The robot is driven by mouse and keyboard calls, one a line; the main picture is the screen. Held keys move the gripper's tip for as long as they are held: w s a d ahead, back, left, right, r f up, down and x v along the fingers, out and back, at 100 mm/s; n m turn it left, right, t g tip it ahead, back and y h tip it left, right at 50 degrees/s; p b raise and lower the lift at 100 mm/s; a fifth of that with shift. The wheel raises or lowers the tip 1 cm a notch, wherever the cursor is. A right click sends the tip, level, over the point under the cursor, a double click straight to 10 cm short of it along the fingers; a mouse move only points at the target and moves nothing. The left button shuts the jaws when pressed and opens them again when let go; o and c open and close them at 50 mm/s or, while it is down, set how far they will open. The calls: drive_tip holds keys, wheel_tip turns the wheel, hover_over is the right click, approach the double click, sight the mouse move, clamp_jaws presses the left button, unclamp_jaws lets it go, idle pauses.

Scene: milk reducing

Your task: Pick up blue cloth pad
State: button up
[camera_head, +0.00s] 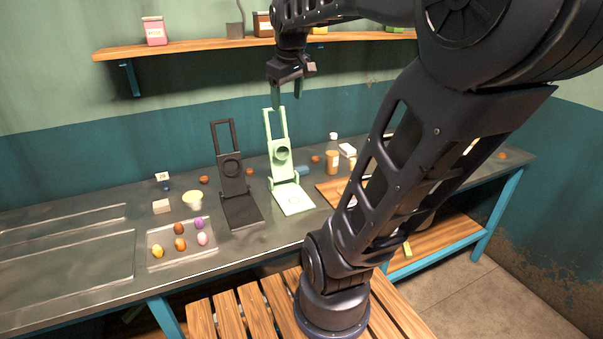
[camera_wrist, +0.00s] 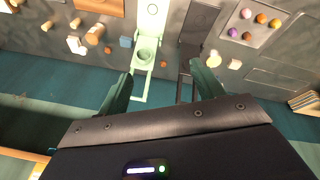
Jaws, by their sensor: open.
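A small blue piece (camera_head: 302,171), which looks like the blue cloth pad, lies on the grey counter just right of the pale green stand (camera_head: 282,156). It also shows in the wrist view as a small blue block (camera_wrist: 125,42) beside the green stand (camera_wrist: 147,40). It is too small to make out its texture. My gripper (camera_head: 287,92) is open and empty, high above the back of the counter near the top of the green stand. In the wrist view its two fingers (camera_wrist: 161,70) are spread apart, with the stand's frame showing between them.
A black stand (camera_head: 233,185) stands left of the green one. A tray (camera_head: 182,256) holds several coloured egg-shaped things. Bottles (camera_head: 332,160) and a wooden board (camera_head: 330,190) are to the right. A wooden shelf (camera_head: 200,46) runs along the wall behind my gripper.

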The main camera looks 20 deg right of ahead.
drive_tip(key=w+d+n+g, duration=0.1)
drive_tip(key=w+d+n, duration=0.2)
drive_tip(key=w, duration=0.4)
drive_tip(key=w+d+n+g, duration=0.1)
drive_tip(key=w+d+n, duration=0.2)
drive_tip(key=w, duration=0.4)
drive_tip(key=n+g, duration=0.1)
drive_tip(key=n, duration=0.6)
hover_over(303, 168)
drive_tip(key=f, duration=3.6)
drive_tip(key=shift+w+a+f, duration=0.2)
drive_tip(key=shift+w+f, duration=0.1)
drive_tip(key=shift+f, duration=0.05)
drive_tip(key=shift+s+f, duration=0.15)
drive_tip(key=shift+f, duration=1.3)
drive_tip(key=shift+s+f, duration=0.15)
drive_tip(key=shift+f, duration=1.25)
drive_tip(key=shift+d, duration=0.1)
drive_tip(key=c, duration=1.1)
